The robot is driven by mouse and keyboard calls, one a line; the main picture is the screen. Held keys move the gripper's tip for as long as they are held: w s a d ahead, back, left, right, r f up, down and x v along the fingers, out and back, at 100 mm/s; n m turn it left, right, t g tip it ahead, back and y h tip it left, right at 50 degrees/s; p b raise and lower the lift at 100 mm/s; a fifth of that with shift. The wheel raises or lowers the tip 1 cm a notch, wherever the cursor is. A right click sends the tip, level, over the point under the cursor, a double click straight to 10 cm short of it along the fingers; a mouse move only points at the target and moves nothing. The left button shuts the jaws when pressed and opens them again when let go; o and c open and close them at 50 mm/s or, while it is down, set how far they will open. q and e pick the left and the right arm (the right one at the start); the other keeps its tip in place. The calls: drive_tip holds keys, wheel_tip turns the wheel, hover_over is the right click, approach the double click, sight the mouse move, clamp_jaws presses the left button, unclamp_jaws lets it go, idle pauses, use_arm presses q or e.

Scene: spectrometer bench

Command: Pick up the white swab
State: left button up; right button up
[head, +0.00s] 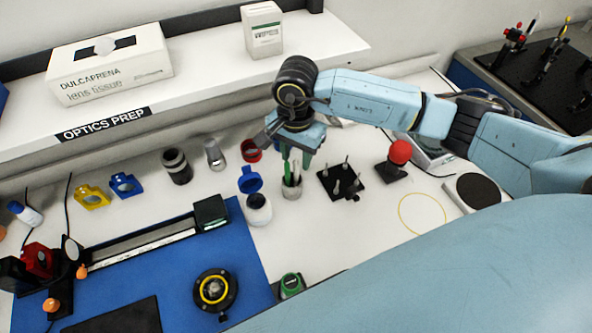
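A small light cup (291,188) stands on the white bench near the middle of the head view. A thin white swab (297,172) stands upright in it, beside a green stick (286,165). The swab's upper part is hidden by my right gripper. My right gripper (289,155) points down just above the cup, with its fingers apart around the tops of the sticks. I see no firm hold on the swab. My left gripper is out of view.
A white bottle with an open blue lid (258,207) stands close left of the cup. A black pegged block (341,182) and a red-knobbed piece (396,160) stand to the right. A shelf edge (190,108) runs behind. A blue mat (240,250) lies front left.

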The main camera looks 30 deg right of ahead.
drive_tip(key=shift+f, duration=0.35)
drive_tip(key=shift+c, duration=0.5)
clamp_jaws()
drive_tip(key=shift+r, duration=0.1)
